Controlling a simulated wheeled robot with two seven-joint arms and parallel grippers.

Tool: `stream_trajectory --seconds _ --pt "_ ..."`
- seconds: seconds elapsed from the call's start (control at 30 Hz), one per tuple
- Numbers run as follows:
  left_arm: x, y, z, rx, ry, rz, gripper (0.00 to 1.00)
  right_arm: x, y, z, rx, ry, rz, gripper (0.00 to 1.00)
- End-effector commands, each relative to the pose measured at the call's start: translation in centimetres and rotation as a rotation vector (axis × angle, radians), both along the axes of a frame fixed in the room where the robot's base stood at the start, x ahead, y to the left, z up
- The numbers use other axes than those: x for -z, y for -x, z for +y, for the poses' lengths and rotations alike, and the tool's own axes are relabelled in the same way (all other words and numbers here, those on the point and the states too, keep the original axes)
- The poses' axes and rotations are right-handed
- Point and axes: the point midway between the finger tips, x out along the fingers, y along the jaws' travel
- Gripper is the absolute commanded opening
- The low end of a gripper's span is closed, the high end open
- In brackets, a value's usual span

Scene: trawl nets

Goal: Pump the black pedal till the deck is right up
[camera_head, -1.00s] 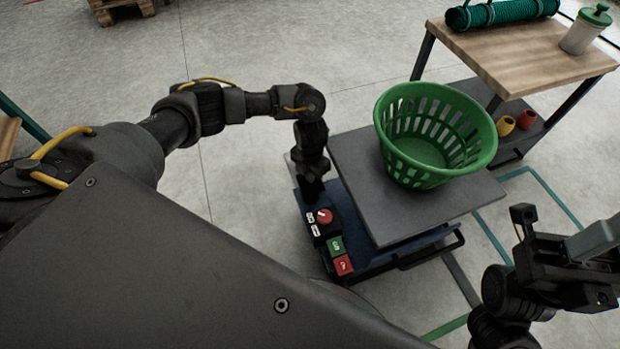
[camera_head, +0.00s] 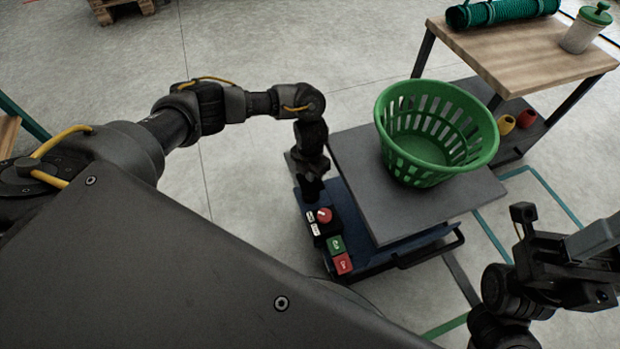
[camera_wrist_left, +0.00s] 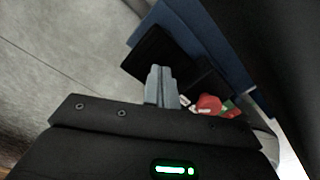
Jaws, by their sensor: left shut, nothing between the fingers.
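The lift cart has a grey deck (camera_head: 365,190), seen from above over a blue base (camera_head: 368,262). A green slatted basket (camera_head: 437,178) stands upright on the deck. My left gripper (camera_head: 311,192) points down at the base's left end, beside the buttons. In the left wrist view its fingers (camera_wrist_left: 160,74) are shut and empty, with their tips over a flat black plate that looks like the pedal (camera_wrist_left: 152,52). I cannot tell whether they touch. In the head view my left gripper mostly hides the pedal. My right gripper (camera_head: 560,250) is at the lower right, away from the cart; its jaws are unclear.
A red knob (camera_head: 324,215), a green button (camera_head: 335,245) and a red button (camera_head: 343,264) sit close to my left gripper. A wooden-topped table (camera_head: 525,55) with a green roll and a bottle stands at the upper right. The floor left of the cart is clear.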

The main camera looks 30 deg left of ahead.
Motion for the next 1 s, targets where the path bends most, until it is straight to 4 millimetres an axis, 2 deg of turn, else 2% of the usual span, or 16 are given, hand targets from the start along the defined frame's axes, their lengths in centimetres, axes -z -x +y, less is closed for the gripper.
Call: stream_trajectory --seconds 0.17,0.7,1.0 --pt "-0.5 0.0 0.0 0.0 0.0 -0.001 0.0 -0.5 0.0 0.0 0.0 0.0 0.0 0.36" --pt "-6.0 0.0 0.0 0.0 0.0 -0.001 0.0 -5.4 0.0 0.0 0.0 0.0 0.0 0.36" --pt "-6.0 0.0 0.0 0.0 0.0 -0.001 0.0 -5.4 0.0 0.0 0.0 0.0 0.0 0.36"
